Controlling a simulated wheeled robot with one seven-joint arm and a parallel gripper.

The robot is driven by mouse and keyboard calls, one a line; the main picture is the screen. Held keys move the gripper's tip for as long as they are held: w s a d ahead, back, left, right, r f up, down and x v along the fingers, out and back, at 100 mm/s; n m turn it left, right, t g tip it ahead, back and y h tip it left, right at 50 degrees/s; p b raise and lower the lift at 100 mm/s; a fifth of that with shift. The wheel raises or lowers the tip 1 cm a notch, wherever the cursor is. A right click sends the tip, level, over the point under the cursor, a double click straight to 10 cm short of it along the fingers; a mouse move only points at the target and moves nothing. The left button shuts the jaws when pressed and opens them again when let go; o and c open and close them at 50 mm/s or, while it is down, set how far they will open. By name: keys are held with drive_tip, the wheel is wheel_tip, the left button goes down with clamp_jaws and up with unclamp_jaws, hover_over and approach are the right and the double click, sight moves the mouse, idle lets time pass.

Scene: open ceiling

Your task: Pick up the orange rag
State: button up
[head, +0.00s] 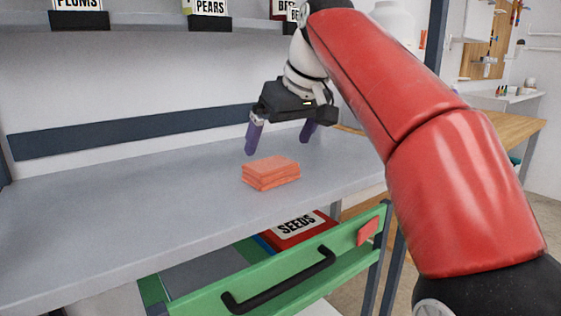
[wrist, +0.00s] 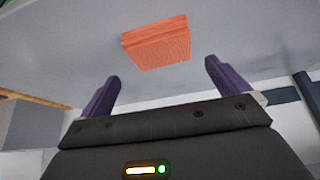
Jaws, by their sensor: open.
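The orange rag (head: 270,173) lies folded in a stack on the grey counter (head: 120,215), close to its front edge. It also shows in the wrist view (wrist: 157,43), ahead of the fingertips and roughly between their lines. My gripper (head: 281,146) is open and empty, with its two purple fingers spread apart. It hangs just above and behind the rag in the head view, apart from it. The wrist view shows both fingers (wrist: 163,70) with nothing between them. Nothing hides the rag.
A green drawer (head: 280,285) with a black handle stands open below the counter, with a box marked SEEDS (head: 297,228) inside. A shelf (head: 140,42) with labelled bins runs above at the back. The counter left of the rag is clear.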

sight(271, 163)
drive_tip(key=b+x, duration=0.2)
drive_tip(key=x, duration=0.5)
drive_tip(key=shift+f, duration=0.35)
drive_tip(key=c, duration=0.7)
